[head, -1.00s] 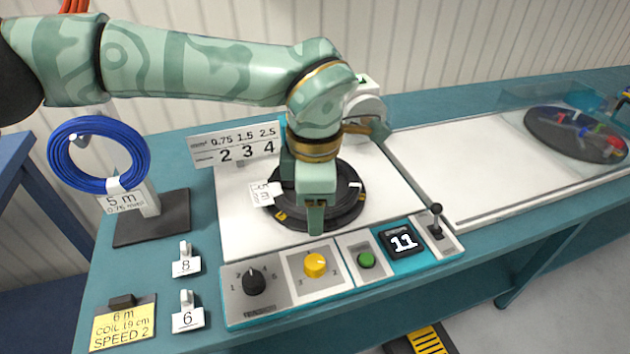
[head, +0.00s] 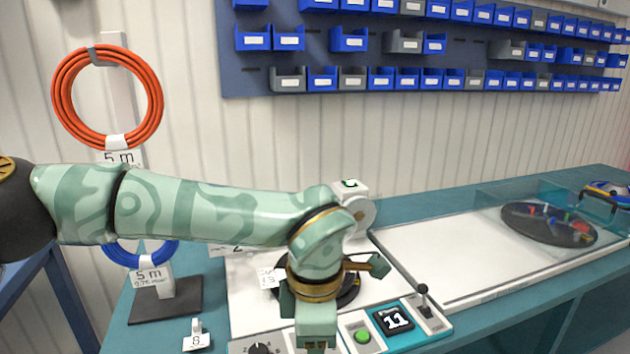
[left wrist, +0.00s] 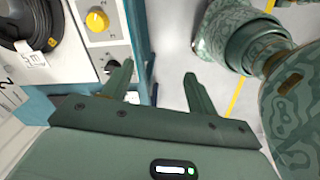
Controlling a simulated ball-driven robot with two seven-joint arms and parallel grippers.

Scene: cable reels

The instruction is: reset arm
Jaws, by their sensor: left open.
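My left gripper (left wrist: 158,88) is open in the left wrist view, with nothing between its two fingers. Its fingers point past the front edge of the workbench, with floor behind them. In the head view my left arm reaches in from the left, and its gripper (head: 316,343) is at the bottom edge, in front of the control panel (head: 430,318). The black reel (head: 345,290) sits behind it on the white worktop, partly hidden by my arm; it also shows at the upper left in the left wrist view (left wrist: 22,22). My right gripper is not in view.
A blue cable coil (head: 125,256) and an orange coil (head: 60,97) hang at the left. Blue bins (head: 350,41) line the wall. The white surface at right (head: 450,255) is mostly clear.

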